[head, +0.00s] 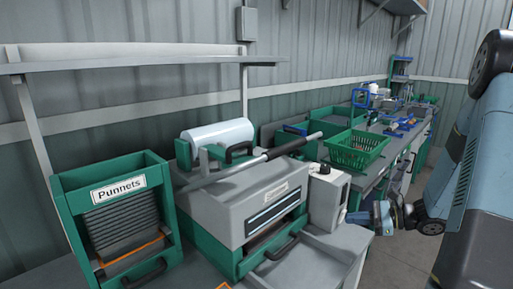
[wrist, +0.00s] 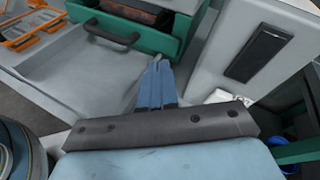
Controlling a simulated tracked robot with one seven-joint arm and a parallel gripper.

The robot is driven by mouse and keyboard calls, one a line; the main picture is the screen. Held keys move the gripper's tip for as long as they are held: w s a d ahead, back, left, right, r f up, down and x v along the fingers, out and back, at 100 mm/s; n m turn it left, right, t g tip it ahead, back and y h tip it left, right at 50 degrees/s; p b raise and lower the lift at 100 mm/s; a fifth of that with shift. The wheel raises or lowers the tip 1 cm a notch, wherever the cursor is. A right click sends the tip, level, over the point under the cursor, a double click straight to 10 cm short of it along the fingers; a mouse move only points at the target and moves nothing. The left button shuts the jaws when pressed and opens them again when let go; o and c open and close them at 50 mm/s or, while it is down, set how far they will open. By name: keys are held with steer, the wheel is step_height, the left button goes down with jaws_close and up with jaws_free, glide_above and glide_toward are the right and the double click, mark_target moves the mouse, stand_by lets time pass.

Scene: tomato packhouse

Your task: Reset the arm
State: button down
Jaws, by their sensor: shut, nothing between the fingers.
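My arm comes in from the right in the head view. My gripper (head: 354,217) is beside the front right corner of the grey and green machine (head: 235,207), below a small white box (head: 326,196). In the wrist view my gripper (wrist: 158,64) shows two blue fingers pressed together, with nothing between them. They point over the machine's pale grey tray (wrist: 75,78), towards its green drawer with a black handle (wrist: 111,33). I cannot tell whether the fingertips touch the tray.
A green punnet dispenser (head: 118,215) stands left of the machine, and a white film roll (head: 218,135) lies on top. A long lever (head: 247,162) slants across it. A green basket (head: 356,150) and cluttered bench extend behind. Grey floor (head: 390,262) is open at the lower right.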

steer(key=s+a+r+n+g+h, duration=0.5)
steer(key=s+a+r+n+h, duration=0.2)
steer(key=s+a+r+n, duration=0.35)
steer(key=s+d+r+n+t+h, duration=0.3)
steer(key=s+r+n+t+h, duration=0.2)
steer(key=s+r, duration=0.7)
steer(key=shift+s+n+h, duration=0.15)
steer(key=shift+n+h, duration=0.85)
steer(key=shift+n, duration=0.75)
steer(key=c, duration=1.8)
jaws_free()
